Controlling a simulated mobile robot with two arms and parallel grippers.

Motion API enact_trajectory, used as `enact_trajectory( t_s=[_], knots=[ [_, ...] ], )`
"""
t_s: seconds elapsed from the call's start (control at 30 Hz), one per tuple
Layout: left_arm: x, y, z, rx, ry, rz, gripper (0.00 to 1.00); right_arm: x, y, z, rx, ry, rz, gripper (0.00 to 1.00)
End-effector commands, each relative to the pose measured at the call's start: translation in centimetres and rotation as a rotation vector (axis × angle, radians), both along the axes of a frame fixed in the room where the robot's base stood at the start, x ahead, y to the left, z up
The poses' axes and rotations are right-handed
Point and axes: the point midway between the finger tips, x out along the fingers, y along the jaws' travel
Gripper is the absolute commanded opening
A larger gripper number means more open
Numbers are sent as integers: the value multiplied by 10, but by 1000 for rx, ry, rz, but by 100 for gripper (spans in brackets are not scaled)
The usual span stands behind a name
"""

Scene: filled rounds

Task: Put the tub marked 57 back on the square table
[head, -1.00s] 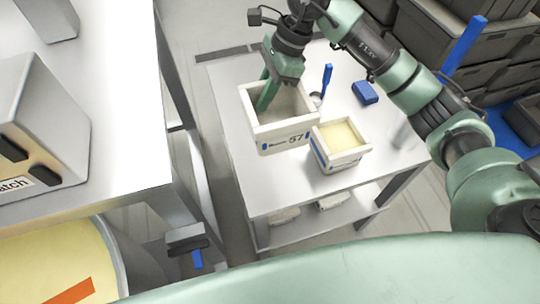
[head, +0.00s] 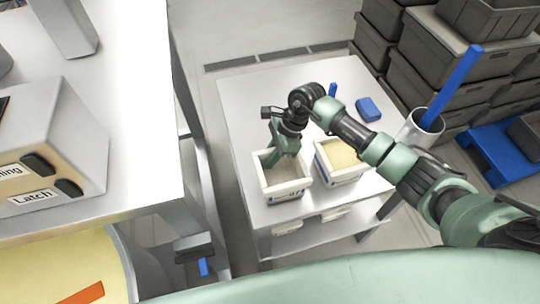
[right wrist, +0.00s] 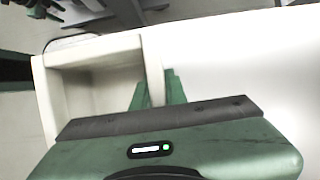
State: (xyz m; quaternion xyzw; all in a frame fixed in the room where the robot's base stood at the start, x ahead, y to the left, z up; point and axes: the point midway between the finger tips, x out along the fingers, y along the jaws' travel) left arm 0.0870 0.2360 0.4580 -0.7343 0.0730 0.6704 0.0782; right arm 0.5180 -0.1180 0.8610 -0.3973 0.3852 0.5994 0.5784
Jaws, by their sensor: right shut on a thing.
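The tub marked 57 (head: 284,192) is a white, open box with a dark and blue label, now too small to read clearly. It is at the near left part of the square table (head: 245,100), upright and seemingly on or just above the top. My right gripper (head: 272,160) is shut on one wall of this tub. In the right wrist view the fingers (right wrist: 157,92) straddle the tub's wall (right wrist: 152,66), and the tub's inside looks empty. My left gripper is not in view.
A second white tub (head: 341,175) with pale yellow contents stands close to its right. A blue box (head: 368,109) and a grey cup (head: 421,130) holding a blue stick are farther right. Grey crates (head: 440,60) are stacked behind. The table's far left is clear.

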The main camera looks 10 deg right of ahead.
Motion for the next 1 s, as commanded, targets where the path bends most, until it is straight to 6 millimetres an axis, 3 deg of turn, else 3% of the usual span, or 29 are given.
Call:
enact_trajectory(
  t_s=[0.37,0.4,0.47,0.5,0.8,1.0],
  knots=[
    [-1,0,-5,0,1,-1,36,0,0,-5,0,-1,0,0],
    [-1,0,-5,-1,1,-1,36,0,0,-5,0,-1,0,16],
    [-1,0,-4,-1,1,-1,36,0,0,-4,0,0,0,33],
    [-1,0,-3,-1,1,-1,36,0,0,-4,0,0,0,35],
    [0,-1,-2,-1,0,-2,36,0,0,-2,1,0,0,35],
    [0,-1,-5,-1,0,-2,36,2,-7,14,0,-4,-1,35]
  ],
)
